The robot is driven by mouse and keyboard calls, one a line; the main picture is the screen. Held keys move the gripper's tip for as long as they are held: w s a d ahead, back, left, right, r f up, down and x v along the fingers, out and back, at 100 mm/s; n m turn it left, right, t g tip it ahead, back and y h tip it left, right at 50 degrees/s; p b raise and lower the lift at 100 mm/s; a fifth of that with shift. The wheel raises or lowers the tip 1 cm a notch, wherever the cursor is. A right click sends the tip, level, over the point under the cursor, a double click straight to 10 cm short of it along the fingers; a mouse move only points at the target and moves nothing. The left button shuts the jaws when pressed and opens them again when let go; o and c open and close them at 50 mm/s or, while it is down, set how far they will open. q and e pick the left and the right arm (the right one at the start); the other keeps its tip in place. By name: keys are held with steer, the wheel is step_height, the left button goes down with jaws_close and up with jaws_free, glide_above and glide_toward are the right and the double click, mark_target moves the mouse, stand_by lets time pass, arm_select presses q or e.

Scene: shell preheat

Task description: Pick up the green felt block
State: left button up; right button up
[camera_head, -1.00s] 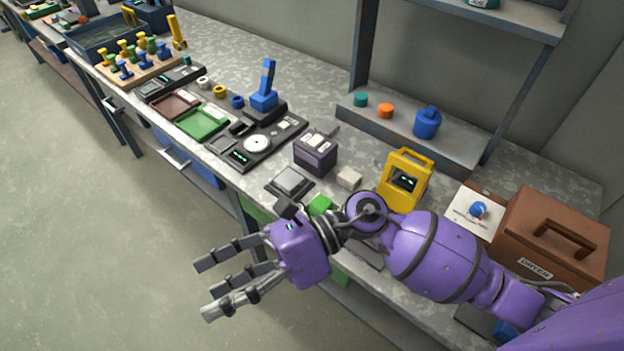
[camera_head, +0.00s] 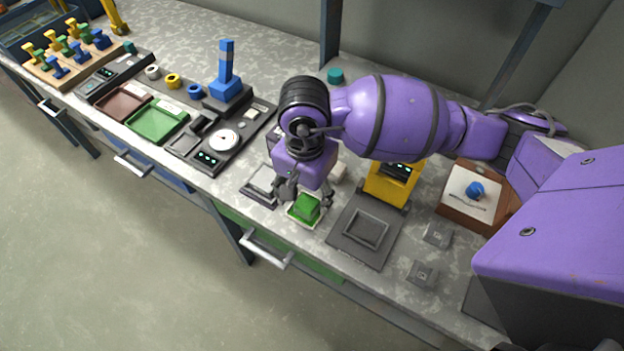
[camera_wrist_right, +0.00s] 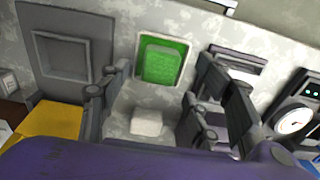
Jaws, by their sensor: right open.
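The green felt block (camera_head: 306,207) sits on a small pale-rimmed tray (camera_head: 293,219) near the front edge of the bench. It also shows in the right wrist view (camera_wrist_right: 161,63), ahead of the fingers. My right gripper (camera_head: 305,196) points down over the block, with its fingers apart. In the right wrist view the open fingers (camera_wrist_right: 155,95) stand to the left and right, with nothing held between them. I cannot tell whether a finger touches the block. My left gripper is not in view.
A grey plate with a square recess (camera_head: 366,229) lies right of the block. A small white block (camera_wrist_right: 147,123) is behind it. A yellow device (camera_head: 391,184) stands behind the plate. A flat grey pad (camera_head: 261,183) lies to the left. A green tray (camera_head: 157,120) is farther left.

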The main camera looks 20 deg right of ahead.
steer(key=shift+f, duration=0.65)
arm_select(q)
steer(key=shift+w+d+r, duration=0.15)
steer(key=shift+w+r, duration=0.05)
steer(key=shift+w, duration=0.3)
arm_select(e)
steer(key=shift+f, duration=0.5)
steer(key=c, duration=1)
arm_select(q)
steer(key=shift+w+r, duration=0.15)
arm_select(e)
steer(key=shift+c, duration=0.2)
steer(key=shift+r, duration=0.15)
